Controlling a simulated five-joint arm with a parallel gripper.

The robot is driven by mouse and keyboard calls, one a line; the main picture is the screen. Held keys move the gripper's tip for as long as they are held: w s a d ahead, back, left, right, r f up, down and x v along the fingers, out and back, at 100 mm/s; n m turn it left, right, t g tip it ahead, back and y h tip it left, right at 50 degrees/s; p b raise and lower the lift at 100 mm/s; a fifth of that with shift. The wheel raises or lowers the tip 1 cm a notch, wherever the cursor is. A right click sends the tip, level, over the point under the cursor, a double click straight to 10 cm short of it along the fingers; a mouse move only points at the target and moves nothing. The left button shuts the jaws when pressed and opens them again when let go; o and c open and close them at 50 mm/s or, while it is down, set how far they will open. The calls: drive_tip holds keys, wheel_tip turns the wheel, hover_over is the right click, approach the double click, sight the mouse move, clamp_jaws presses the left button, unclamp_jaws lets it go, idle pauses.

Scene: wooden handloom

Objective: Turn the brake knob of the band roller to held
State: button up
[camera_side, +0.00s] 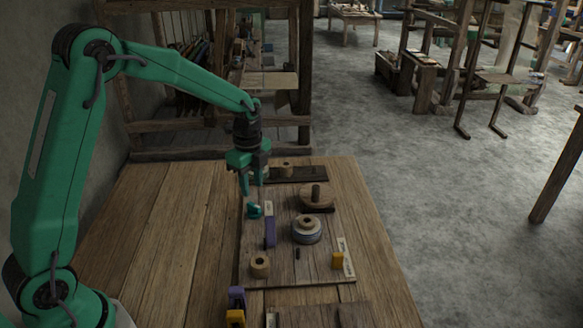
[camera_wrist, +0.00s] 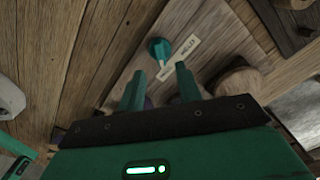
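A small teal knob (camera_side: 255,210) sits on the wooden board (camera_side: 300,271) near its left edge. It shows in the wrist view (camera_wrist: 159,48) with a pale printed label (camera_wrist: 178,57) beside it; the lettering is too small to read surely. My gripper (camera_side: 252,188) is above the knob, fingers pointing down. In the wrist view the two fingertips (camera_wrist: 160,70) are apart with nothing between them, and the knob lies just beyond them. I cannot tell which knob setting is shown. A grey and wooden roller (camera_side: 307,230) stands on the board to the right of the knob.
A round wooden piece with an upright peg (camera_side: 316,193) stands behind the roller. The table's left side (camera_side: 165,230) is bare.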

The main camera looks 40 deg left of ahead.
sight(254, 204)
drive_tip(key=shift+f, duration=3.35)
clamp_jaws()
